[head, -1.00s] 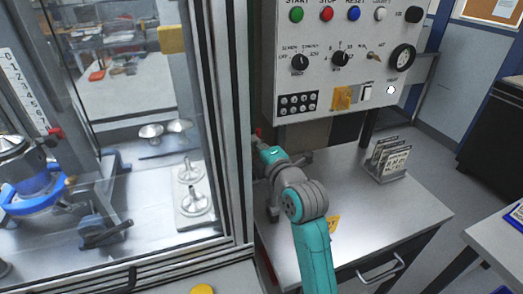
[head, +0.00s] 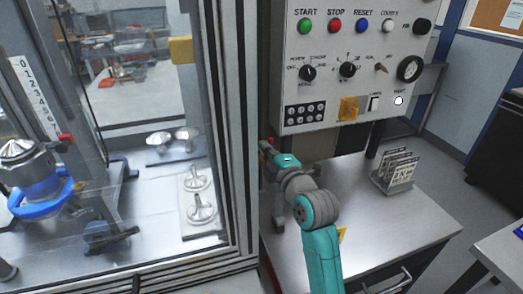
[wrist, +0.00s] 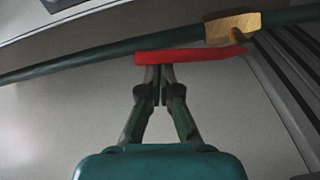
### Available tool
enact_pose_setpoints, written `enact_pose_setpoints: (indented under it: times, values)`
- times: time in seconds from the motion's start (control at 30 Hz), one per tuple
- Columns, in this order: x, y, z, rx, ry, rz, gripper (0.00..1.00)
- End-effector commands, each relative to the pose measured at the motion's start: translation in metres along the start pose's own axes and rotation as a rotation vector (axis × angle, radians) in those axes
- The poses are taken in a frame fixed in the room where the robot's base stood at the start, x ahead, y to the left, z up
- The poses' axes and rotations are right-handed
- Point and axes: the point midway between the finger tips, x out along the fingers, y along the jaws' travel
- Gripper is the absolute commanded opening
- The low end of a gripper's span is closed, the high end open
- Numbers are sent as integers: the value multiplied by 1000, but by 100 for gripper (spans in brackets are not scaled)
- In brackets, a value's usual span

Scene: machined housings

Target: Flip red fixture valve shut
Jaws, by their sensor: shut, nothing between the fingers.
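The red valve lever (wrist: 190,55) lies nearly level across the wrist view. Its right end meets a brass valve body (wrist: 232,27) on a dark green pipe (wrist: 100,57). My gripper (wrist: 159,82) is shut and empty, its fingertips at the lower edge of the lever's left part. They look to be touching it or very close; I cannot tell which. In the head view my gripper (head: 266,150) is beside the enclosure's right frame post, with a small red bit near it. The valve body is not clearly seen there.
A control panel (head: 345,75) stands above the steel table (head: 380,225). A card rack (head: 396,172) sits on the table's right part. The glass-fronted enclosure (head: 242,200) is at left, holding a blue-ringed vessel (head: 42,200) and metal parts. The table's middle is clear.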

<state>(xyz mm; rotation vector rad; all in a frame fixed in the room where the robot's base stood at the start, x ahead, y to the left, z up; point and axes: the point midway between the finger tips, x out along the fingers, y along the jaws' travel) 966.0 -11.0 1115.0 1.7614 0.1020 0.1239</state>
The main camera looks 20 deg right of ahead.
Motion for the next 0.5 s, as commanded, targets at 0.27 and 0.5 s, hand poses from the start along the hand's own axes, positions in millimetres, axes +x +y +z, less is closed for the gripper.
enact_pose_setpoints:
  times: [0.27,0.5]
  values:
    - [-3,1,23,253,-3,35,0]
    - [-6,-2,42,479,-3,67,0]
